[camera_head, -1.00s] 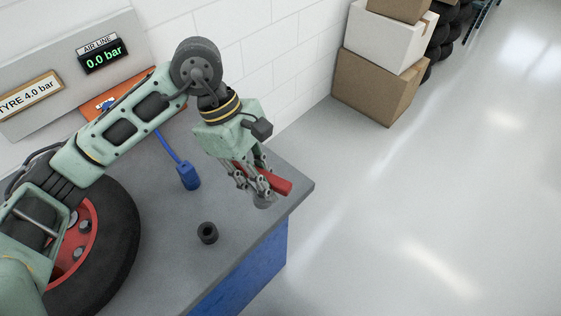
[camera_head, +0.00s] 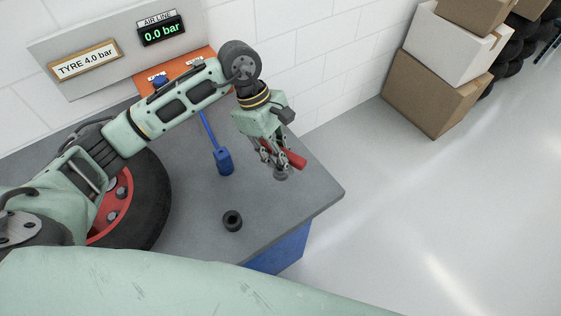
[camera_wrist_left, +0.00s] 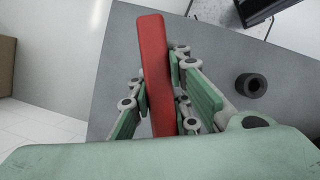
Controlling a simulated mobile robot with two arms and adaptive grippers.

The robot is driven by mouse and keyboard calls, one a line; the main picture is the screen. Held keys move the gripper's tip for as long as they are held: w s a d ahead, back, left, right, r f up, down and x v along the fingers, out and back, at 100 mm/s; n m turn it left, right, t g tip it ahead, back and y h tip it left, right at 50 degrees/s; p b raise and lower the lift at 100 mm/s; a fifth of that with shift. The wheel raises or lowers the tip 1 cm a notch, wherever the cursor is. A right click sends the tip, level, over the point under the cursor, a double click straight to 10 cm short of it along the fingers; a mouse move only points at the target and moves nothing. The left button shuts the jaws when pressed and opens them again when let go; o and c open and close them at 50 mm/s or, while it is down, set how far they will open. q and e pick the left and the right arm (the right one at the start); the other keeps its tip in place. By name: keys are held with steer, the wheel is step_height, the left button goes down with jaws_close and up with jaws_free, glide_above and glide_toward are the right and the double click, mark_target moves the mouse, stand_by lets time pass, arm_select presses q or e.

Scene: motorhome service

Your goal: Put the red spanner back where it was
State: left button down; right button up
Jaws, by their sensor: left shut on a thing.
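The red spanner (camera_head: 297,160) is held in my left gripper (camera_head: 272,158), above the right part of the grey workbench (camera_head: 190,232). In the left wrist view the red spanner (camera_wrist_left: 155,70) lies between the two fingers of my left gripper (camera_wrist_left: 160,98), its red handle pointing away. The spanner's other end is hidden by the gripper. A blue spanner-like tool (camera_head: 223,160) hangs or leans below an orange panel (camera_head: 195,62) on the wall side; my arm covers much of that panel. My right gripper is not in view.
A black socket (camera_head: 232,220) stands on the bench, also in the left wrist view (camera_wrist_left: 251,86). A wheel with a red rim (camera_head: 150,205) lies at the bench's left. Signs read "TYRE 4.0 bar" (camera_head: 85,60) and "0.0 bar" (camera_head: 163,28). Boxes (camera_head: 435,90) stand beyond open floor.

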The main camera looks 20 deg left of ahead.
mark_target(280, 167)
arm_select(q)
step_height(280, 167, down, 4)
steer(key=shift+r+p, duration=0.2)
steer(key=shift+p, duration=0.55)
steer(key=shift+f, duration=0.25)
steer(key=shift+f+b, duration=0.2)
steer(key=shift+b, duration=0.2)
steer(key=c, duration=1.6)
jaws_free()
steer(key=shift+c, duration=0.2)
steer(key=shift+r, duration=0.1)
